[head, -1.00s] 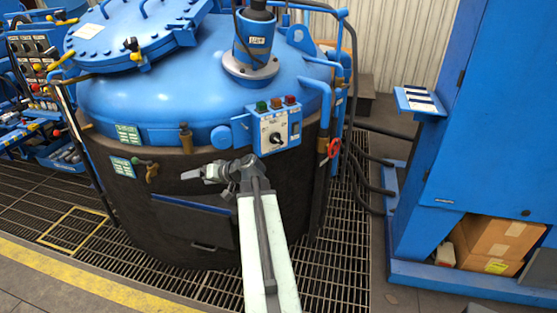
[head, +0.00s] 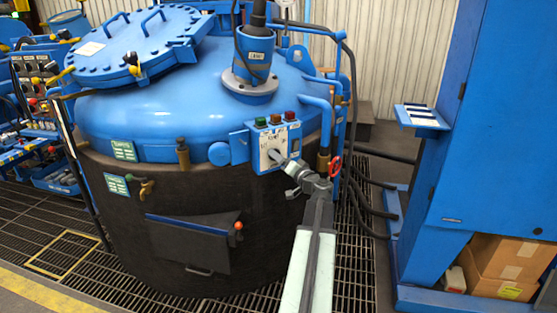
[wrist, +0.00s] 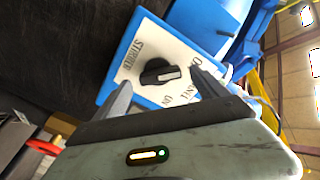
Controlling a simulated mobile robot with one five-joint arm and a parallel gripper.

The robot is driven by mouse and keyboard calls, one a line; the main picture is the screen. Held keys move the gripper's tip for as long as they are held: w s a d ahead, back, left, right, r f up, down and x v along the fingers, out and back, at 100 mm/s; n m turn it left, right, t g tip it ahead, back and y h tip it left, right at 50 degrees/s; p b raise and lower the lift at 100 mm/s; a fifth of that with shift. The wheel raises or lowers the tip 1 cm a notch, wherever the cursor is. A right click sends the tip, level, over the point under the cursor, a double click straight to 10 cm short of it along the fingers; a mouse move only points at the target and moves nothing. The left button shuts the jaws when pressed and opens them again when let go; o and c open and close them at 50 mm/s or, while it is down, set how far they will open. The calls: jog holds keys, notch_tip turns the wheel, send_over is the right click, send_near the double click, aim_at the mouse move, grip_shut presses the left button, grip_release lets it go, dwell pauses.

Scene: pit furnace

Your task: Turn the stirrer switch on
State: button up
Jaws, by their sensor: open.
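The stirrer switch is a black rotary knob (wrist: 160,73) on a white plate lettered STIRRER, set in a small blue control box (head: 262,164) on the furnace front. My gripper (head: 284,161) is in front of the plate in the head view and largely covers the knob there. In the wrist view my gripper (wrist: 166,90) is open, one finger to each side of the knob, with visible gaps. The knob's pointer bar lies roughly across the picture in the wrist view; I cannot tell which mark it points to. Several coloured lamps or buttons (head: 275,119) sit on top of the box.
The blue-domed furnace (head: 130,110) fills the middle, with pipes and a red valve wheel (head: 335,166) right of the box. A blue cabinet (head: 480,130) stands at right, with cardboard boxes (head: 500,265) low down. Floor grating (head: 60,220) lies at left.

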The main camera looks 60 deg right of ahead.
jog(key=shift+x, duration=1.05)
jog(key=shift+a, duration=0.15)
jog(key=c, duration=1.4)
jog(key=shift+s+d+m, duration=0.1)
jog(key=shift+m, duration=4.3)
jog(key=shift+s+d+m, duration=0.1)
jog(key=shift+m, duration=4.3)
